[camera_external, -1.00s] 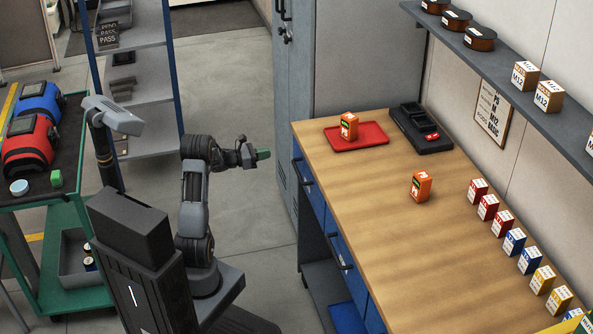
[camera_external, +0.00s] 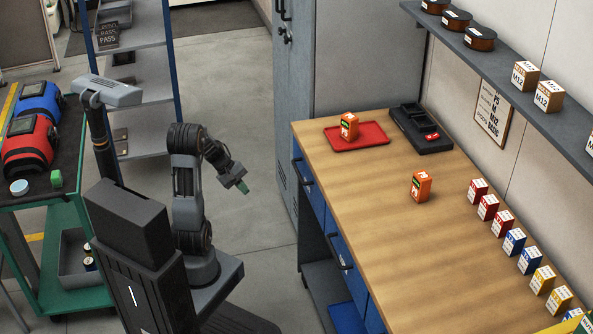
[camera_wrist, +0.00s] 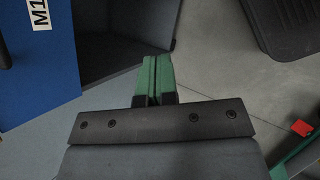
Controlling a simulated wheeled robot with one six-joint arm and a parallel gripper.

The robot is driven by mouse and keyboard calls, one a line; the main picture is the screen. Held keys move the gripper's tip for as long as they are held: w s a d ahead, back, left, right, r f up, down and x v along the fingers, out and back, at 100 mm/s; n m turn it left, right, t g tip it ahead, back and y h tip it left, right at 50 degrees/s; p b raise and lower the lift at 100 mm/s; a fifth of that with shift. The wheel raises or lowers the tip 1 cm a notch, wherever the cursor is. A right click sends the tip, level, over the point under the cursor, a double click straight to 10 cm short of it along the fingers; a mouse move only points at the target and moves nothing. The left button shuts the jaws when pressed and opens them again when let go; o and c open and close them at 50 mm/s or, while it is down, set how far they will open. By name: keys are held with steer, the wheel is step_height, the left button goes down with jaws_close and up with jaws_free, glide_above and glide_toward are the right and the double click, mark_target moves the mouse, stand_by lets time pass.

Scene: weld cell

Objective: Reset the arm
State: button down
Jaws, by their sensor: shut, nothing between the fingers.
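My gripper (camera_external: 243,187) hangs in free air over the floor, left of the wooden workbench (camera_external: 400,245) in the external view. The arm is folded close above my base, with the wrist angled down to the right. In the wrist view the green fingers of my gripper (camera_wrist: 153,80) are together, with nothing between them. The gripper touches nothing.
Floor (camera_external: 235,100) around the gripper is clear.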

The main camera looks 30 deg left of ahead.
steer(key=s+r+m+y+p, duration=0.2)
steer(key=s+r+m+p, duration=0.1)
steer(key=r, duration=0.5)
steer(key=s+d+r+m+t+y+p, duration=0.1)
steer(key=s+r+m+y+p, duration=0.2)
steer(key=r, duration=0.6)
steer(key=s+d+r+m+t+y+p, duration=0.1)
steer(key=s+r+m+y+p, duration=0.1)
steer(key=r+m+p, duration=0.4)
step_height(320, 180, up, 3)
steer(key=shift+s+d+f+y+p, duration=0.2)
steer(key=shift+s+y+p, duration=0.3)
steer(key=shift+p, duration=0.55)
